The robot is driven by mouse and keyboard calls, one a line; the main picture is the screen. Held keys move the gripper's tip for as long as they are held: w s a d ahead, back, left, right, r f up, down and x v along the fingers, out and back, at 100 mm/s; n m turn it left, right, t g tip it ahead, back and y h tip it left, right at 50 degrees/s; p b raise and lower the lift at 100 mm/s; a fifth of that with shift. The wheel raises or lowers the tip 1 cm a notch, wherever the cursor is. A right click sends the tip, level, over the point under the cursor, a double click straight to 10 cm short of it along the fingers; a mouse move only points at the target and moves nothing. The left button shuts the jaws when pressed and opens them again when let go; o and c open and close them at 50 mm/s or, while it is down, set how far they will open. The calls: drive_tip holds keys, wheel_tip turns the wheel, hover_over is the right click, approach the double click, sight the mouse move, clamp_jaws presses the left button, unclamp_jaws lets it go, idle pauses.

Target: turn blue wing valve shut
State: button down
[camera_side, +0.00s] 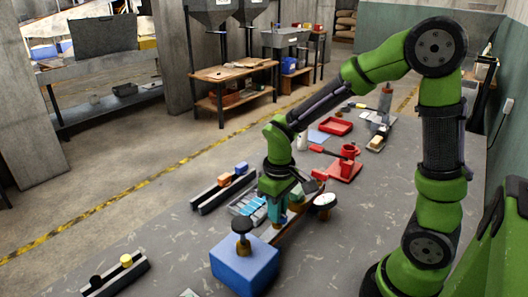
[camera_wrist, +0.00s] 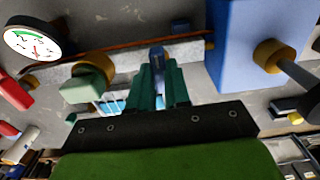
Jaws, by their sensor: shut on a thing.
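The blue wing valve (camera_wrist: 157,58) shows in the wrist view as a blue piece between my fingertips, in front of the brown pipe. My gripper (camera_wrist: 158,85) has teal fingers and is shut on it. In the side view my gripper (camera_side: 277,212) points down at the pipe (camera_side: 292,231), just behind the blue box (camera_side: 245,265). There the fingers hide most of the valve. How far the valve is turned cannot be told.
The blue box carries a black knob (camera_side: 241,226) on a brass stem, close to my gripper. A round white gauge (camera_side: 325,199) stands to the right. A black rack with coloured blocks (camera_side: 224,188) lies to the left. Red trays and fixtures (camera_side: 345,168) stand farther back.

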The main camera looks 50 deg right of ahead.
drive_tip(key=c, duration=1.1)
unclamp_jaws()
drive_tip(key=shift+r, duration=0.1)
wheel_tip(320, 180, up, 17)
drive_tip(key=shift+f, duration=0.15)
drive_tip(key=s+m+t, duration=0.1)
drive_tip(key=s+t, duration=0.1)
drive_tip(key=s+a+f+m+t+y, duration=0.1)
drive_tip(key=s+t, duration=0.1)
drive_tip(key=s, duration=0.1)
drive_tip(key=s+a+m+t+y, duration=0.1)
drive_tip(key=s+m+t, duration=0.1)
drive_tip(key=s+t, duration=0.1)
drive_tip(key=shift+a+f, duration=0.15)
